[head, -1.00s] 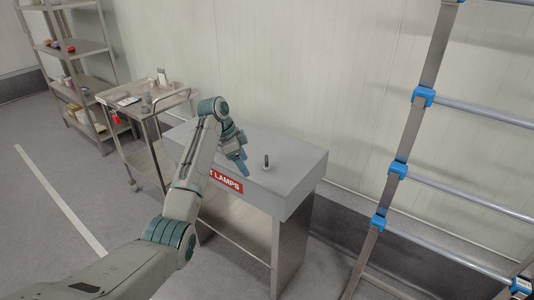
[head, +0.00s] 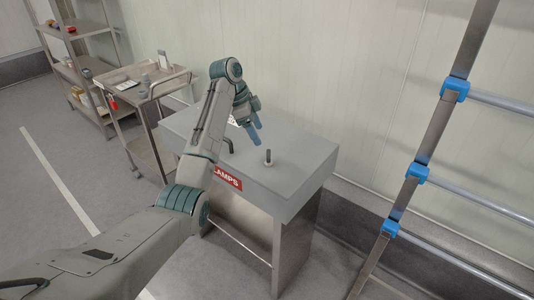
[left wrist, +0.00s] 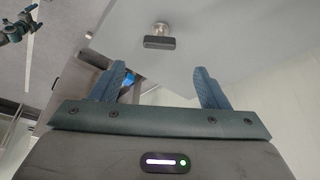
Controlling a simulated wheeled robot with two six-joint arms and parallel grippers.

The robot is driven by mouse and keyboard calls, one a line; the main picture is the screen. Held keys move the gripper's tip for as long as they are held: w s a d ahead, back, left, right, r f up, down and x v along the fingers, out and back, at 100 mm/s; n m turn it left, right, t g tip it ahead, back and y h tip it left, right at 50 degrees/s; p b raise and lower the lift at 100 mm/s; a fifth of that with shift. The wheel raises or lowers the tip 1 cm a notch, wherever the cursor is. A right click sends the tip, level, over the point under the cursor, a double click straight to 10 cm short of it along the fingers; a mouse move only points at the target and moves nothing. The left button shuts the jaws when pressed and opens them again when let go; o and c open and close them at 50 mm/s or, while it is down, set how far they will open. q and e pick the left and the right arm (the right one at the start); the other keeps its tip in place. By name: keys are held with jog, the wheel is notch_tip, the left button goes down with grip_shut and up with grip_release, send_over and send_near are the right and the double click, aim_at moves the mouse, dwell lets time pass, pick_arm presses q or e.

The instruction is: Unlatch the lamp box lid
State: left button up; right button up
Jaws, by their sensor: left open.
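The lamp box (head: 292,178) is a grey box with a flat lid and a red label (head: 227,178) reading "LAMPS", partly covered by my arm. A dark bent handle (head: 228,145) stands on the lid near my left gripper (head: 252,130). A short upright peg on a pale round base (head: 267,157) stands to its right. My left gripper is open and empty above the lid. In the left wrist view, a dark bar on a metal post (left wrist: 159,41) lies beyond the spread fingers (left wrist: 162,76), apart from them. My right gripper is not seen.
A steel trolley (head: 150,88) with small items stands left of the box, with a shelf rack (head: 85,60) behind it. A ladder-like frame with blue clamps (head: 417,172) stands at right. A pale wall is close behind the box.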

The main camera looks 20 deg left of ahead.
aim_at(268, 153)
pick_arm(q)
jog(key=x, duration=0.8)
jog(key=shift+d+f+p, duration=0.15)
jog(key=shift+f+p, duration=0.15)
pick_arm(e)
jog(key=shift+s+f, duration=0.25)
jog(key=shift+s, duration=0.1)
pick_arm(q)
jog(key=c, duration=1)
